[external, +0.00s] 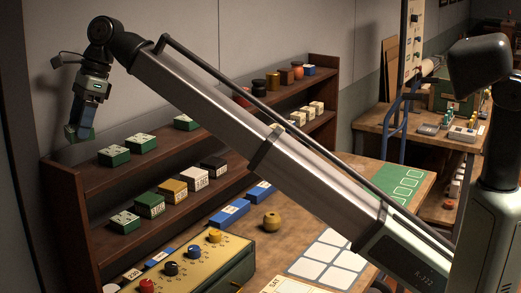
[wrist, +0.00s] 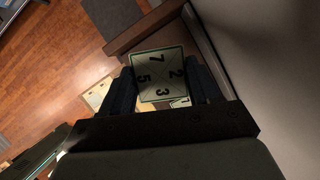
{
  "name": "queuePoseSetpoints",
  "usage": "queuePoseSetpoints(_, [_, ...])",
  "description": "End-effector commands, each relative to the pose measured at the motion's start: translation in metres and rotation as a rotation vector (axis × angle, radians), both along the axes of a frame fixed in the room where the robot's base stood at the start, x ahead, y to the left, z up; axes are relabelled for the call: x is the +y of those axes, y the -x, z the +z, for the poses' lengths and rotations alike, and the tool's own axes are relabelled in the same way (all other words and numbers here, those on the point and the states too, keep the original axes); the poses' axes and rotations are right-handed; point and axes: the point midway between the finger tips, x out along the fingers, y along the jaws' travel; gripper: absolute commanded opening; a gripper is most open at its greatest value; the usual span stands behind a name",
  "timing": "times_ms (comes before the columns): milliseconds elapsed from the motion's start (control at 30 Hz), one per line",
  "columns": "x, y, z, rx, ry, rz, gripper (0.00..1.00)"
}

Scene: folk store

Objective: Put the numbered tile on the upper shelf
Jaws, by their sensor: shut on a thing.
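The numbered tile (wrist: 160,72) is a pale square face with the digits 7, 2, 5 and 3 and a green edge, seen in the wrist view. My gripper (external: 79,131) is shut on it, one dark finger on each side. In the external view my gripper hangs above the left end of the upper shelf (external: 160,153), and the tile there is a small green patch partly hidden by the fingers. Green tiles with pale tops, such as the left one (external: 113,156) and the middle one (external: 140,143), sit on that shelf. The held tile appears above the shelf, not resting on it.
Another green block (external: 187,122) stands farther right on the upper shelf. Green, yellow, white and black blocks (external: 172,191) line the shelf below. The shelf's left end board (external: 68,205) is close under my gripper.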

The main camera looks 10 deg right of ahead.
Motion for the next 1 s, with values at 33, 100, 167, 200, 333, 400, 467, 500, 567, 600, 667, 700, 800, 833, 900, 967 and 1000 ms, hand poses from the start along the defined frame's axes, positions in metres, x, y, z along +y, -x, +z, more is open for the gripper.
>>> queuePoseSetpoints(33, [-0.002,0.001,-0.009,0.000,0.001,0.000,0.26])
queuePoseSetpoints(100, [-0.002,0.001,-0.021,0.001,0.002,0.001,0.26])
queuePoseSetpoints(167, [-0.002,0.001,-0.031,0.000,0.001,0.000,0.26])
queuePoseSetpoints(200, [-0.002,0.001,-0.037,0.000,0.001,0.000,0.26])
queuePoseSetpoints(333, [-0.001,0.000,-0.049,0.000,0.001,0.001,0.26])
queuePoseSetpoints(400, [-0.001,0.000,-0.052,-0.001,0.001,0.001,0.26])
queuePoseSetpoints(467, [-0.001,0.000,-0.057,0.000,0.001,0.001,0.26])
queuePoseSetpoints(500, [-0.001,0.000,-0.061,0.000,0.001,0.001,0.26])
queuePoseSetpoints(567, [-0.002,0.001,-0.068,0.000,0.001,0.001,0.26])
queuePoseSetpoints(600, [-0.002,0.000,-0.074,0.000,0.001,0.000,0.26])
queuePoseSetpoints(667, [-0.001,0.000,-0.081,0.000,0.001,0.000,0.26])
queuePoseSetpoints(700, [-0.001,0.000,-0.085,0.000,0.001,0.000,0.26])
queuePoseSetpoints(800, [-0.001,0.000,-0.087,0.000,0.000,0.001,0.26])
queuePoseSetpoints(833, [-0.001,0.000,-0.087,0.000,0.000,0.001,0.26])
queuePoseSetpoints(900, [0.000,0.000,-0.086,0.000,0.000,0.001,0.26])
queuePoseSetpoints(967, [0.000,0.000,-0.086,0.000,0.000,0.001,0.26])
queuePoseSetpoints(1000, [0.000,0.000,-0.087,0.000,0.000,0.001,0.26])
